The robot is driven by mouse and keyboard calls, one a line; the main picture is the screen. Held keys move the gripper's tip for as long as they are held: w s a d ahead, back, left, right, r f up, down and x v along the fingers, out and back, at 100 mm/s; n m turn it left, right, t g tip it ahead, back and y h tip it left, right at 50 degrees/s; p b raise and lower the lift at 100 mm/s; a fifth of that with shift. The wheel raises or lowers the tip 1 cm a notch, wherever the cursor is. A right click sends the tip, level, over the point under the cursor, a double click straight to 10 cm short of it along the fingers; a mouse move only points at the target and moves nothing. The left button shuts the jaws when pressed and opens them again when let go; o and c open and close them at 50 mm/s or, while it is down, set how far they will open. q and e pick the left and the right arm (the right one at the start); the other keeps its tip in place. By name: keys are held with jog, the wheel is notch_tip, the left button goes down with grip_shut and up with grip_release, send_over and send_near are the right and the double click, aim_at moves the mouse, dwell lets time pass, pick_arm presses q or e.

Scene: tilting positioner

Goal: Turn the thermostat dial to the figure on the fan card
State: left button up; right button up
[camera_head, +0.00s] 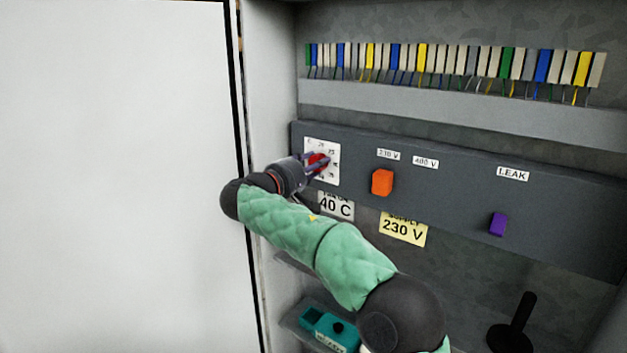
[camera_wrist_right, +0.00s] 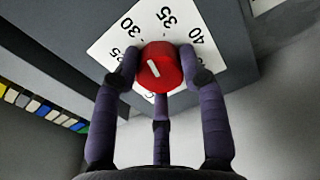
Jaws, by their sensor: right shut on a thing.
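The thermostat dial is a red round knob (camera_wrist_right: 158,66) on a white scale plate (camera_wrist_right: 112,47) with figures including 25, 30, 35 and 40. A short white mark shows on the knob's face; I cannot tell for sure which figure it points at. The knob also shows in the head view (camera_head: 317,163), partly covered. My right gripper (camera_wrist_right: 160,70) is shut around the knob, a finger on each side and a third below. The fan card (camera_head: 337,208) hangs under the plate and reads 40 C; its top line is partly hidden by my arm. My left gripper is not in view.
Right of the dial are an orange knob (camera_head: 382,181), a yellow 230 V supply card (camera_head: 403,229) and a purple switch (camera_head: 498,223) under a LEAK label. Coloured terminals (camera_head: 450,62) line the top. A teal device (camera_head: 328,328) and black handle (camera_head: 512,325) are below. A white door (camera_head: 110,180) is left.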

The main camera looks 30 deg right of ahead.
jog(key=m+b, duration=1.1)
jog(key=m, duration=0.4)
jog(key=shift+r+b, duration=0.1)
jog(key=shift+b, duration=0.3)
jog(key=o, duration=1.1)
jog(key=shift+o, duration=0.2)
jog(key=shift+a, duration=0.1)
